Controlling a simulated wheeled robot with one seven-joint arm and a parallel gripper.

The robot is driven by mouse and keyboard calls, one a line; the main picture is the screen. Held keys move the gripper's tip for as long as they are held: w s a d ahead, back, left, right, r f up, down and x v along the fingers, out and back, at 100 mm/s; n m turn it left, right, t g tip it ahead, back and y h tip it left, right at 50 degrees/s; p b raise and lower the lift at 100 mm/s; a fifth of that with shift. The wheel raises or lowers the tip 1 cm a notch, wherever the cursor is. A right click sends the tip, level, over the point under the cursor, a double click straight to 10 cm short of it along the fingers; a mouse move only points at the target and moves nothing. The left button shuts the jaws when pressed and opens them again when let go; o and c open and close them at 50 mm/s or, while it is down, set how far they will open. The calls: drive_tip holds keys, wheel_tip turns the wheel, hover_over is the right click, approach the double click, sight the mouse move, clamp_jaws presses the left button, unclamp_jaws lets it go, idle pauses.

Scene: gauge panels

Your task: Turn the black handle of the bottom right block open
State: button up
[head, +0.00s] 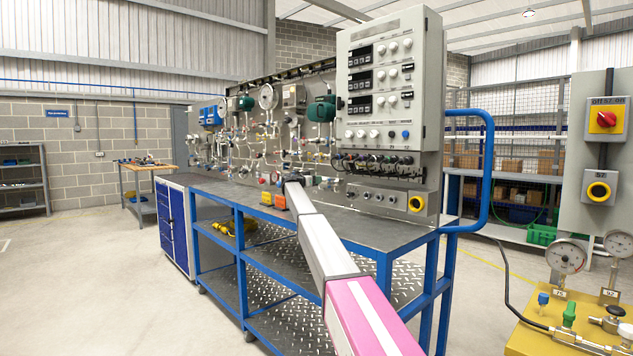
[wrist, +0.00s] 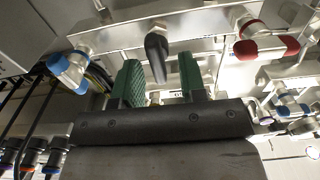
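In the wrist view, a black handle (wrist: 156,48) sits on a metal block on the panel and points down toward my gripper. My gripper (wrist: 160,72) is open, with one green finger on each side of the handle. The handle shows in the gap between the fingers, and I see no clear contact with either. In the head view, my arm reaches over the bench to the lower part of the gauge panel (head: 335,105). The gripper end and the black handle are too small or hidden there to make out.
In the wrist view, a blue handle (wrist: 70,70) is on the left and a red handle (wrist: 268,48) on the right of the black one. Dark cables hang at the left. In the head view, a grey control box (head: 428,80) stands right of my arm above the blue-framed bench (head: 375,221).

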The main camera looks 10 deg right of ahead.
drive_tip(key=shift+w+d, duration=0.3)
drive_tip(key=shift+d, duration=0.1)
clamp_jaws()
